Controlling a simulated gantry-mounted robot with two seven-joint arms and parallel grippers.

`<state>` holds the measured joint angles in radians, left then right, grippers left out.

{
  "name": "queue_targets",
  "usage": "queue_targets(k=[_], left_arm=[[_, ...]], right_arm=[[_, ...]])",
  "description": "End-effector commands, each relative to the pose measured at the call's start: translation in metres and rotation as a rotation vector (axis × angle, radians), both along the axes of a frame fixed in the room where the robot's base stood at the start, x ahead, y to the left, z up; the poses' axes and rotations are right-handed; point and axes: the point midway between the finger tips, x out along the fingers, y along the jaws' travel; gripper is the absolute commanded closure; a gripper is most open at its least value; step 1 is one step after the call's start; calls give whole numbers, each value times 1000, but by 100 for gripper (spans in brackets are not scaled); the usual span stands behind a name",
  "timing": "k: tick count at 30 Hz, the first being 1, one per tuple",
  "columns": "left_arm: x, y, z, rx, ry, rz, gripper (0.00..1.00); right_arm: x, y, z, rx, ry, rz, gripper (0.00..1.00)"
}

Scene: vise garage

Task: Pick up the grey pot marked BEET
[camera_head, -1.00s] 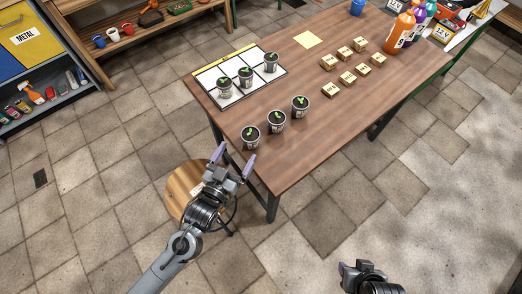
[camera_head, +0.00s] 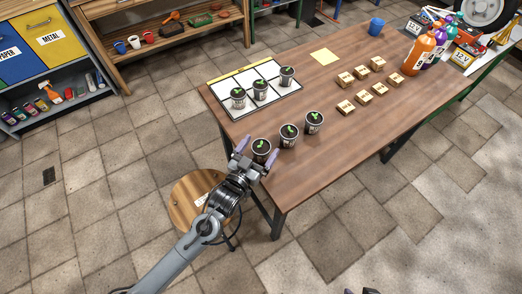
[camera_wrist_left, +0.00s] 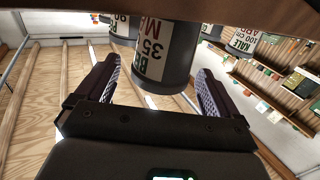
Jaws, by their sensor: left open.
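The grey pot marked BEET (camera_head: 261,149) stands on the wooden table near its front left corner, with a small green seedling in dark soil. In the left wrist view the pot (camera_wrist_left: 167,60) shows a white label with "BE" and "35"; the rest is cut off or turned away. My left gripper (camera_head: 258,152) is open, with its fingertips on either side of this pot and gaps showing between fingers and pot. Only the tip of my right gripper (camera_head: 362,291) shows at the bottom edge; its jaws cannot be read.
Two similar pots (camera_head: 289,135) (camera_head: 314,122) stand to the right of it; one label in the wrist view reads KALE (camera_wrist_left: 243,40). Three more pots stand on a white gridded mat (camera_head: 236,105). Wooden blocks (camera_head: 362,97) and bottles are farther right. A round stool (camera_head: 185,205) is below the table edge.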

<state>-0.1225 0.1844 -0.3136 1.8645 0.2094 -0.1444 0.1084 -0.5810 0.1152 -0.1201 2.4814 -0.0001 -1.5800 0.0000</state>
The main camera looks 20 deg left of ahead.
Motion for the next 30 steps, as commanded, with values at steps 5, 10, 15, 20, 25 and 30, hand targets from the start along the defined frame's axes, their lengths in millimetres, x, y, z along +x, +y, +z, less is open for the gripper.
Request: queue_targets(k=[5, 10, 15, 20, 25, 30], left_arm=[[23, -3, 0, 0, -1, 0, 5], [32, -4, -1, 1, 0, -1, 5], [32, -4, -1, 0, 0, -1, 5], [32, -4, -1, 0, 0, -1, 24], [31, -4, -1, 0, 0, -1, 50], [32, -4, 0, 0, -1, -1, 65]], right_arm=[[0, 0, 0, 1, 1, -1, 57], [0, 0, 0, 1, 1, -1, 57], [0, 0, 0, -2, 2, 2, 57], [0, -2, 0, -7, 2, 5, 57], [0, -2, 0, -10, 2, 6, 57], [0, -2, 0, -10, 2, 6, 57]])
